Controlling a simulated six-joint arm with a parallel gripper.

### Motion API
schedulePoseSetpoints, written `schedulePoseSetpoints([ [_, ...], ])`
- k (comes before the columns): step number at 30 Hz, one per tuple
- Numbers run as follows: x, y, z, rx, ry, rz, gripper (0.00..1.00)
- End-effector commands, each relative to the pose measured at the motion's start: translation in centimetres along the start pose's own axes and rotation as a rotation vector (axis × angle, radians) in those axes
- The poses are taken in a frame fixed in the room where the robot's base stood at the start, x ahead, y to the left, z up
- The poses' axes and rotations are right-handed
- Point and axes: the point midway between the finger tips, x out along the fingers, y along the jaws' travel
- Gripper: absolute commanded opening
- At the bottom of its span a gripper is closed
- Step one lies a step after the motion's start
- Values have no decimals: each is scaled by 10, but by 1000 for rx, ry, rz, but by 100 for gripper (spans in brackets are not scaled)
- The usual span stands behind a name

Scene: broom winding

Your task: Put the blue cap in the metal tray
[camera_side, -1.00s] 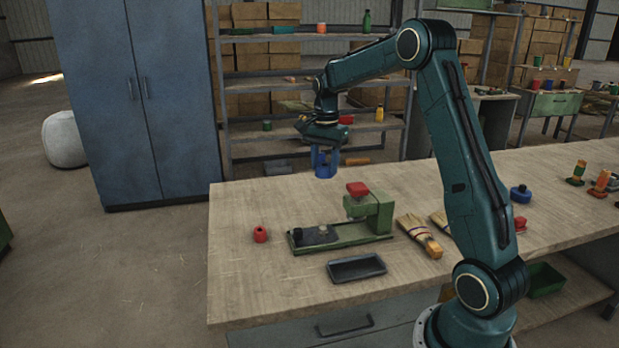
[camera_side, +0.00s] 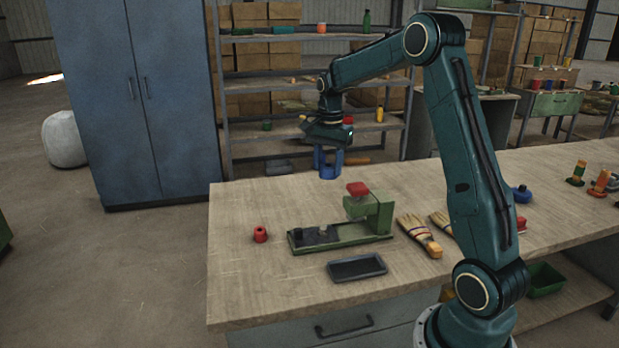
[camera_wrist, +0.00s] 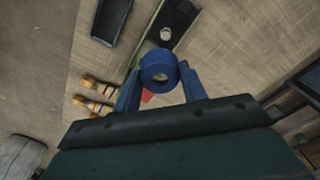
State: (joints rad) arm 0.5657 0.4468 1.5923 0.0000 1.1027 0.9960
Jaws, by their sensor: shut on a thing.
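My gripper (camera_side: 328,168) has blue fingers and hangs above the back edge of the workbench. The metal tray (camera_side: 357,268) is dark, shallow and rectangular. It lies on the bench near the front edge, well apart from my gripper. Part of the tray (camera_wrist: 108,24) shows at the top left of the wrist view.
A green fixture (camera_side: 345,237) with a red top stands behind the tray. A red piece (camera_side: 260,234) lies to its left and brushes (camera_side: 420,236) to its right. Another blue round piece (camera_side: 521,194) is farther right.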

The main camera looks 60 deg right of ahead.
Motion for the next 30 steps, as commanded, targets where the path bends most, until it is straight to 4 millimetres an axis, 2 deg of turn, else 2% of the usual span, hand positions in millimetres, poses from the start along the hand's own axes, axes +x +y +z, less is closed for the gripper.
schedulePoseSetpoints([
  [18,11,98,48,-301,1,-1,17],
  [24,15,117,59,-364,1,-1,17],
  [30,17,123,63,-384,1,0,17],
])
